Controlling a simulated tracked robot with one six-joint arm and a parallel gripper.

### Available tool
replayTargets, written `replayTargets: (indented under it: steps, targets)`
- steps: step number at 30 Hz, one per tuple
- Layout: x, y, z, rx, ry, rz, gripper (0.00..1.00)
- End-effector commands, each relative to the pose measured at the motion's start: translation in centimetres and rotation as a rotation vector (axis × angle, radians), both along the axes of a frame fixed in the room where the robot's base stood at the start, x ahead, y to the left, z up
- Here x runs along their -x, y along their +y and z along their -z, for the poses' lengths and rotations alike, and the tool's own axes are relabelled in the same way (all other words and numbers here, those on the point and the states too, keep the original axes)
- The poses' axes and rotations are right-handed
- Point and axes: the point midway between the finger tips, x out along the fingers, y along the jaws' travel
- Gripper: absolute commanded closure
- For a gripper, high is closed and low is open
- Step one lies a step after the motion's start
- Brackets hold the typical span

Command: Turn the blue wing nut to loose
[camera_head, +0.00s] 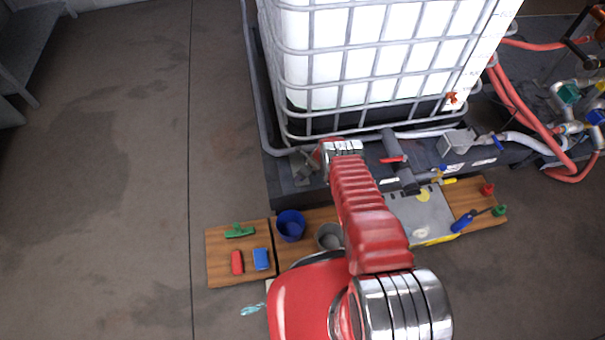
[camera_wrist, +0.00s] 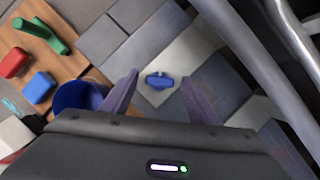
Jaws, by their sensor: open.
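The blue wing nut (camera_wrist: 160,81) shows in the wrist view, with its wings lying roughly across the picture on a pale square patch of a dark grey surface. My gripper (camera_wrist: 160,77) is open, with one finger to the left of the wing nut and one to the right. Clear gaps show on both sides, and neither finger appears to touch it. How far the fingertips are from the surface is hard to tell. I cannot make out the wing nut in the head view, where my arm reaches toward the base of the tank.
A caged white tank (camera_head: 360,60) stands behind the work area. A blue cup (camera_head: 290,226) and a wooden board (camera_head: 222,274) with red, blue and green pieces lie to the left. A grey pipe (camera_wrist: 270,70) runs close on the wrist view's right. Open floor lies farther left.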

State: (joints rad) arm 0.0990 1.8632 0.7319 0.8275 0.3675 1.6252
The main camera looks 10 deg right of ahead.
Motion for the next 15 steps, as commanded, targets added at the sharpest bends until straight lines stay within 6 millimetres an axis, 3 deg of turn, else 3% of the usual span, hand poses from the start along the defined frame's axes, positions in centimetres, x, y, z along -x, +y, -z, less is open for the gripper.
replayTargets:
  steps: [15]
  targets:
    - [0.02,0.0,-0.01,0.0,0.0,0.0,0.78]
